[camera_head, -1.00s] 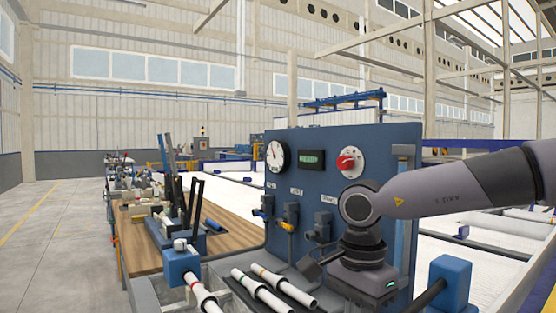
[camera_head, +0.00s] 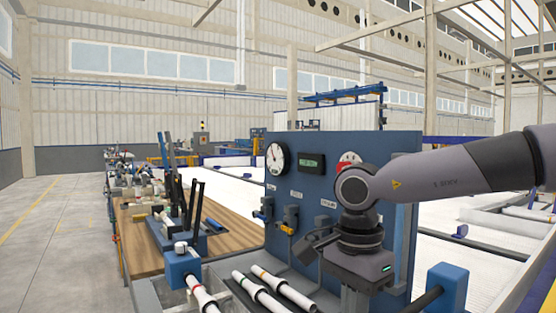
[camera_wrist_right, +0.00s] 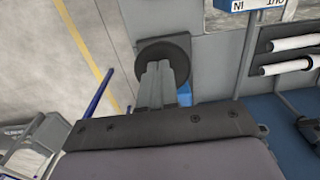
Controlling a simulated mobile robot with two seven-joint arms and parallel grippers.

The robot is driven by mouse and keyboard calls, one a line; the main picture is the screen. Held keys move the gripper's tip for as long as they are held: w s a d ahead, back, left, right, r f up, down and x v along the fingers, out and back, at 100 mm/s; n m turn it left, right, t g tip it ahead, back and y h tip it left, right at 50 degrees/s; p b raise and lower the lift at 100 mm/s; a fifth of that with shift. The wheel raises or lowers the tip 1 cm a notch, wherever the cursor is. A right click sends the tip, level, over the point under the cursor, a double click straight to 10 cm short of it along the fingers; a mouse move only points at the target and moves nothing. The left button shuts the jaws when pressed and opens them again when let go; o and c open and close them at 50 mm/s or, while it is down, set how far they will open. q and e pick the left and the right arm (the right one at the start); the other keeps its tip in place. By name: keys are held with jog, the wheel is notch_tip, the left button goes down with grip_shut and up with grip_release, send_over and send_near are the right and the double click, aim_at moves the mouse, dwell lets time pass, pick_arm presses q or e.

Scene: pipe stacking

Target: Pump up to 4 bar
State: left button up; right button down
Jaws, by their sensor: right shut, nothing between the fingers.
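A blue test panel (camera_head: 400,150) stands in the middle of the head view. It carries a round white gauge (camera_head: 277,158), whose needle is too small to read, and a small green display (camera_head: 311,162) with unreadable text. My right gripper (camera_head: 352,302) points down in front of the panel. In the wrist view the right gripper (camera_wrist_right: 160,68) has its fingers together, over a round black disc (camera_wrist_right: 180,52) with a bit of blue beside it. I cannot tell whether they touch. My left gripper is not in view.
Valves (camera_head: 290,218) sit on the panel, left of my arm. White pipes (camera_head: 258,290) lie in front of it. Blue blocks stand at left (camera_head: 182,268) and right (camera_head: 447,285). A wooden bench (camera_head: 235,230) with racks is at left; floor is free beyond it.

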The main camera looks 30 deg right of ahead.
notch_tip(320, 180, up, 6)
jog(key=p, duration=0.4)
jog(key=shift+p, duration=0.4)
